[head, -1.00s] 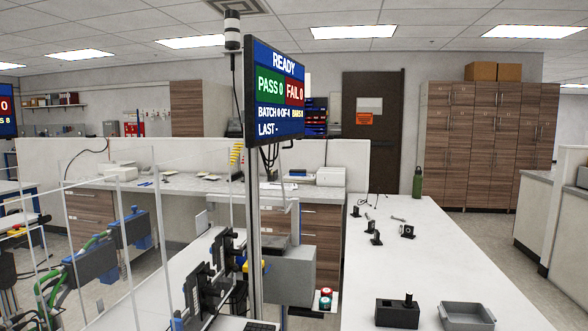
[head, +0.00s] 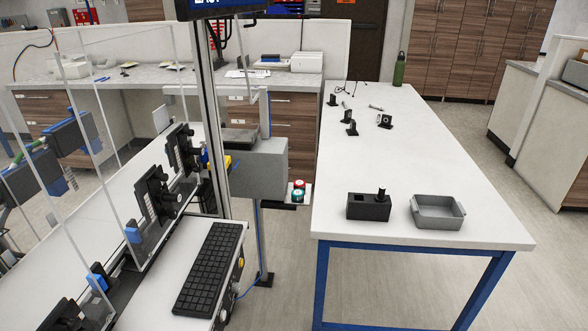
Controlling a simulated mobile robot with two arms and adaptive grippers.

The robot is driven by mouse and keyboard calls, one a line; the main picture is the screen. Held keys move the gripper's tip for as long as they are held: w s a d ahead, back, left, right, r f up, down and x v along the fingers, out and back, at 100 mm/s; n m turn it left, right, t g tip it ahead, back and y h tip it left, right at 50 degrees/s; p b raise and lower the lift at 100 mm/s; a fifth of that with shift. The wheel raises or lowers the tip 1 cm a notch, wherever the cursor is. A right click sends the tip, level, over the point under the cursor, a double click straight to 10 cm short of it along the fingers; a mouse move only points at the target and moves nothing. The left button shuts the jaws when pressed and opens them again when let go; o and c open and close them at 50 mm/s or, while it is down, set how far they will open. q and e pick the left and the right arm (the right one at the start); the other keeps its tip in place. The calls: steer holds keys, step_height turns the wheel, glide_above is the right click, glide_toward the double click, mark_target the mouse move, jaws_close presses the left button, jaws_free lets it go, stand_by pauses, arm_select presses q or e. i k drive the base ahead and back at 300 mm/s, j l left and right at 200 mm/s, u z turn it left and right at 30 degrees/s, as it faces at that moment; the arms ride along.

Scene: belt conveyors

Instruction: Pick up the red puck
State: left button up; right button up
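A small red round piece (head: 299,184) shows at the middle of the head view, beside the grey box on the post. A green round piece (head: 298,195) shows just in front of it. Both are on a small white plate (head: 306,193) at the left edge of the white table. They are too small to tell whether the red one is the puck or a button. No other red puck is clear. Neither of my grippers is in view.
The white table (head: 440,190) carries a black block (head: 369,207), a grey tray (head: 437,212), several small black parts and a green bottle (head: 399,69). A keyboard (head: 209,268) lies on the bench at left, near clear panels. Floor shows at right.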

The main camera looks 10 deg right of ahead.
mark_target(299, 184)
steer(key=l, duration=0.55)
steer(key=i+l+z, duration=0.3)
steer(key=i+l, duration=0.55)
steer(key=i, duration=0.05)
